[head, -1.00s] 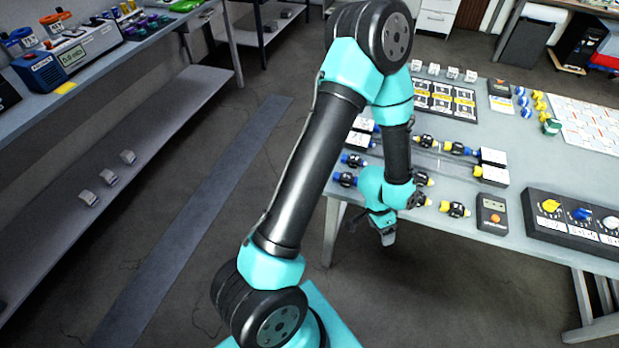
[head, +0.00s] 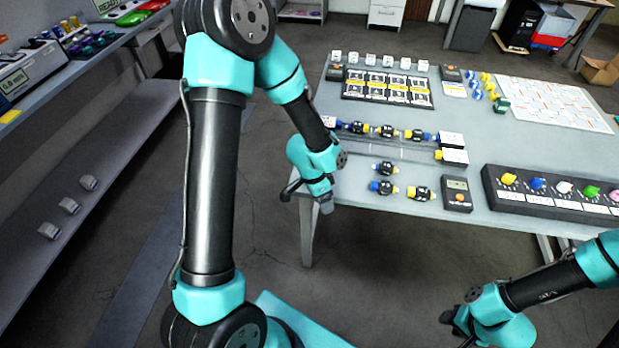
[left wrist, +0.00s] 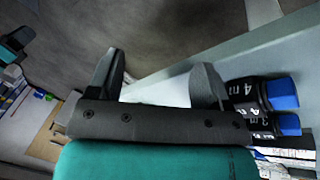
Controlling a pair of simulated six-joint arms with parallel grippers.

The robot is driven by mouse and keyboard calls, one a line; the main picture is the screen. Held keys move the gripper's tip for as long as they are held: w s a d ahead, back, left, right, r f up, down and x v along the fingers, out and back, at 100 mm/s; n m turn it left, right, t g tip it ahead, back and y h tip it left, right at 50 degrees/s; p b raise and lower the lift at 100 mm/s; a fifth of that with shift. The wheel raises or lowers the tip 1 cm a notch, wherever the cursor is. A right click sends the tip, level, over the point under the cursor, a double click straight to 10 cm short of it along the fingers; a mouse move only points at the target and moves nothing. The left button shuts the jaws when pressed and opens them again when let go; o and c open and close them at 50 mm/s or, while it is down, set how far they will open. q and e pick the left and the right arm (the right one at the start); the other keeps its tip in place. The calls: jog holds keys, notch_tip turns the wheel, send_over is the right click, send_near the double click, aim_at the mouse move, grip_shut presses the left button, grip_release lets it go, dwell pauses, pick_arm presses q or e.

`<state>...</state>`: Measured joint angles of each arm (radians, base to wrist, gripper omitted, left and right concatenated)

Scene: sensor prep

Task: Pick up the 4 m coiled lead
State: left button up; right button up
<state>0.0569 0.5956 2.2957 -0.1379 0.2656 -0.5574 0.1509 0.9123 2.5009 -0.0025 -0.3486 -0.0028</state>
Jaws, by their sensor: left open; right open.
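In the left wrist view a black coiled lead (left wrist: 243,92) with a blue end and a white "4 m" mark lies on the table, to the right of my left gripper's right finger. A second blue-ended black lead (left wrist: 262,126) lies beside it, its mark hard to read. My left gripper (head: 325,204), also in the left wrist view (left wrist: 158,76), is open and empty by the table's left front corner. My right gripper (head: 450,318) is off the front edge.
More leads (head: 388,131) lie in a row behind, among white labelled blocks (head: 452,156). A black meter (head: 456,194) and a panel of coloured knobs (head: 540,186) stand to the right. A labelled tray (head: 388,88) is at the back. The table's front edge is close.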

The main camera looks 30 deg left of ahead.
pick_arm(q)
jog(key=w+a+r+m+y, duration=0.1)
jog(key=w+a+r+m, duration=0.2)
jog(key=r, duration=0.5)
jog(key=w+a+r+m+y, duration=0.2)
jog(key=w+a+r+m, duration=0.1)
jog(key=r, duration=0.5)
jog(key=shift+w+a+y, duration=0.3)
jog(key=shift+w+a, duration=0.1)
jog(key=shift+a, duration=0.1)
jog(key=shift+f, duration=0.15)
notch_tip(320, 180, down, 11)
jog(key=shift+f, duration=0.55)
jog(key=shift+f, duration=0.1)
jog(key=shift+w+a+f, duration=0.15)
jog(key=shift+f, duration=1.1)
jog(key=shift+w+a+f, duration=0.1)
jog(key=shift+w+f, duration=0.05)
jog(key=shift+f, duration=1.1)
